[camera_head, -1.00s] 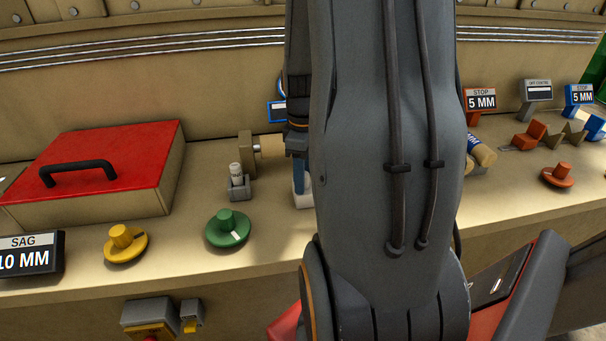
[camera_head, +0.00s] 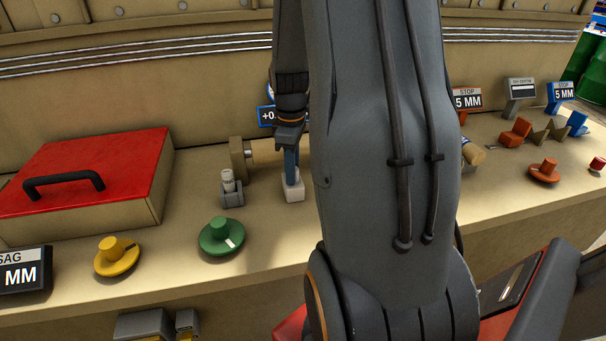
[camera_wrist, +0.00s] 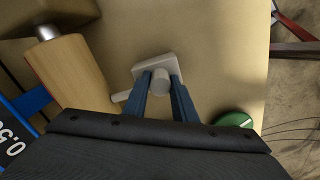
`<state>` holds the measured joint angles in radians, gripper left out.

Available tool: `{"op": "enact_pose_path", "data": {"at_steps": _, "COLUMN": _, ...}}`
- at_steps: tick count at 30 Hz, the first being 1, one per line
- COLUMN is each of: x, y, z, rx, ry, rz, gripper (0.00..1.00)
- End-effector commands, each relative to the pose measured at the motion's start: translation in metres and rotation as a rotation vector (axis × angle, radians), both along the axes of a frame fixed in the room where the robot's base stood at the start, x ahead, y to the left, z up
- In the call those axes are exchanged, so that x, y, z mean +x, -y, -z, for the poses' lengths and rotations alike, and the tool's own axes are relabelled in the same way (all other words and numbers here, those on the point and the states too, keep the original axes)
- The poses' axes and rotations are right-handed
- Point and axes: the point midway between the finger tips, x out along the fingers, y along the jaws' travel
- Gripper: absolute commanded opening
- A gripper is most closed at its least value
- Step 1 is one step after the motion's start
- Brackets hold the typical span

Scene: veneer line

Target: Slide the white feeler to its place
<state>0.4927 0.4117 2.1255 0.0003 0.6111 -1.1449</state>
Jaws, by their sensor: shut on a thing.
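The white feeler (camera_head: 293,189) is a small pale block on the bench top, in front of the wooden roller (camera_head: 265,149). In the wrist view the feeler (camera_wrist: 172,65) shows a round upright post and a thin pin pointing left toward the roller (camera_wrist: 70,77). My gripper (camera_head: 291,171) points down onto it. Its two blue fingers are shut on the post, one on each side, in the wrist view too (camera_wrist: 161,87). The pin's tip is close to the roller; I cannot tell whether they touch. My arm hides part of the roller.
A green knob (camera_head: 221,236) and a grey block with a pale post (camera_head: 230,190) stand to the left. A red-lidded box (camera_head: 85,175) lies further left. A blue-framed sign (camera_head: 265,116) stands behind my gripper. Bare bench lies in front of the feeler.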

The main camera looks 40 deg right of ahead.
Motion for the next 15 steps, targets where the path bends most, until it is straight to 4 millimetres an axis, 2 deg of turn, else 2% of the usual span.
{"op": "enact_pose_path", "data": {"at_steps": 7, "x": 0.0051, "y": 0.002, "z": -0.002, "rx": -0.006, "ry": 0.011, "rz": -0.002, "gripper": 0.0}}
{"op": "enact_pose_path", "data": {"at_steps": 8, "x": 0.0053, "y": 0.0021, "z": -0.0021, "rx": -0.006, "ry": 0.011, "rz": -0.002, "gripper": 0.28}}
{"op": "enact_pose_path", "data": {"at_steps": 9, "x": 0.0053, "y": 0.0022, "z": -0.0022, "rx": -0.006, "ry": 0.011, "rz": -0.002, "gripper": 0.34}}
{"op": "enact_pose_path", "data": {"at_steps": 11, "x": 0.0051, "y": 0.0022, "z": -0.002, "rx": -0.006, "ry": 0.011, "rz": -0.002, "gripper": 0.43}}
{"op": "enact_pose_path", "data": {"at_steps": 15, "x": 0.0037, "y": 0.0021, "z": -0.0016, "rx": -0.005, "ry": 0.009, "rz": 0.0, "gripper": 0.43}}
